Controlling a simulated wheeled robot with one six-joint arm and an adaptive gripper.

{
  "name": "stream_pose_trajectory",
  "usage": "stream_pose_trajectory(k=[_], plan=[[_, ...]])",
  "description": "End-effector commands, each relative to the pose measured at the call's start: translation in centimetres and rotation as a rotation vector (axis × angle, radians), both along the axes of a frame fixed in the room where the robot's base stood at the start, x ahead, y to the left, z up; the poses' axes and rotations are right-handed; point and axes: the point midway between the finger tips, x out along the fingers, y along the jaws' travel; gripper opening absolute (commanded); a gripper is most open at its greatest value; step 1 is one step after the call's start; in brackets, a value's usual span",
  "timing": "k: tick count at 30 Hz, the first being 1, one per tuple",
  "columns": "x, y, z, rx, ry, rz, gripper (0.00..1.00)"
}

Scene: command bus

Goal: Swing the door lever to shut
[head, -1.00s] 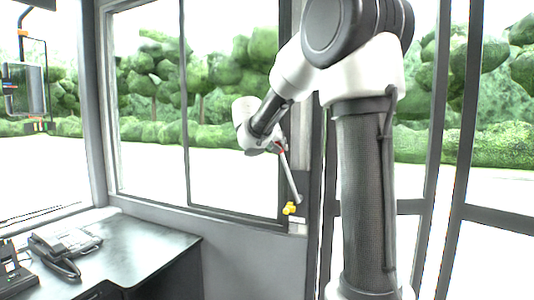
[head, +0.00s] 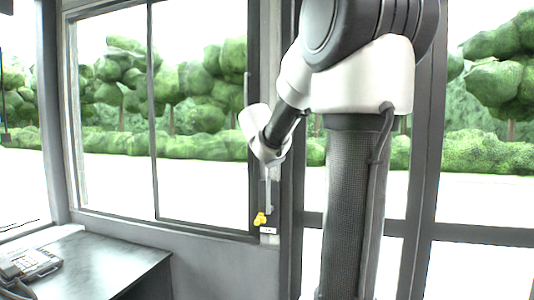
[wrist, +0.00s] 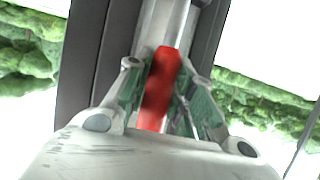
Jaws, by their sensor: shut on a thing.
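The door lever is a thin metal rod with a red grip (wrist: 161,85). In the wrist view the red grip lies between the two fingers of my gripper (wrist: 158,98), which are shut on it. In the head view the lever's grey rod (head: 268,193) stands nearly upright on the post, above a yellow fitting (head: 260,219). My gripper (head: 268,165) is at the rod's upper end. The red grip is hidden by my wrist in the head view.
A dark desk (head: 95,265) with a telephone (head: 30,264) stands at the lower left. A large window (head: 190,110) is left of the post. Dark-framed glass door panels (head: 480,238) stand at the right. My arm covers much of the middle.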

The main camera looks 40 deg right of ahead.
Motion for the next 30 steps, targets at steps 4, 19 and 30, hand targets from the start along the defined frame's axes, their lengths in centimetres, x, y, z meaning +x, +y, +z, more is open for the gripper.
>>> stream_pose_trajectory(k=[4, 19, 30], plan=[[-0.2, -0.2, -0.2, 0.004, 0.000, -0.010, 0.00], [-0.2, 0.0, -0.1, 0.002, 0.001, -0.004, 0.46], [-4.4, 4.4, 2.7, 0.002, -0.004, 0.000, 0.46]])
